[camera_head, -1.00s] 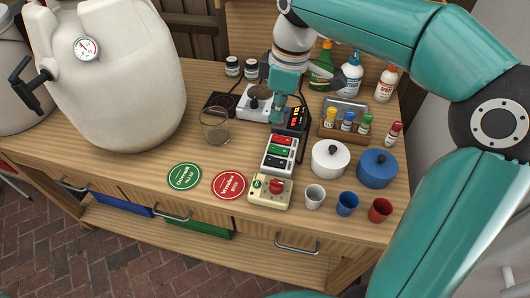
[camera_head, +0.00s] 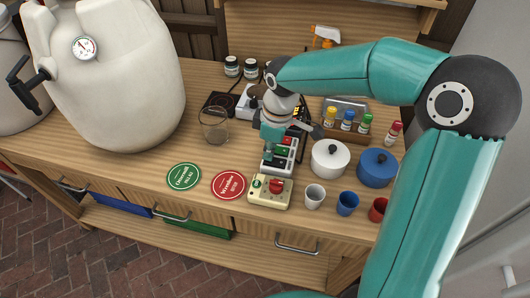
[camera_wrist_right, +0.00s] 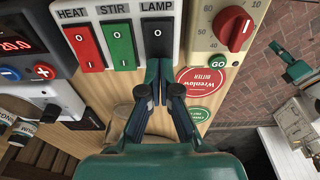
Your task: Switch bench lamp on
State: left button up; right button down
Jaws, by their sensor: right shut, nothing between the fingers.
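The switch box (camera_head: 292,144) stands on the bench behind a cream timer box, partly hidden by my right gripper. In the right wrist view it shows a red HEAT rocker (camera_wrist_right: 84,44), a green STIR rocker (camera_wrist_right: 120,42) and a black LAMP rocker (camera_wrist_right: 157,36). My right gripper (camera_head: 266,168) is shut and empty, pointing down at the box. In the right wrist view its fingertips (camera_wrist_right: 158,66) are at the near end of the LAMP rocker; I cannot tell whether they touch. A teal gripper, apparently my left (camera_wrist_right: 279,50), shows small at the right, away from the bench. The lamp is not identifiable.
The timer box (camera_head: 256,201) with a red knob is just in front. A glass (camera_head: 214,131) and two coasters (camera_head: 184,176) (camera_head: 230,185) lie left. A white pot (camera_head: 328,166), blue pot (camera_head: 375,175) and small cups (camera_head: 315,198) stand right.

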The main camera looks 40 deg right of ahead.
jog(key=shift+f, duration=0.2)
jog(key=shift+w+a+f+b, duration=0.1)
jog(key=shift+f+b, duration=0.3)
jog(key=shift+r, duration=0.2)
jog(key=shift+s+d+r+p, duration=0.3)
jog(key=shift+s+d, duration=0.2)
jog(key=shift+s, duration=0.05)
jog(key=shift+r, duration=0.1)
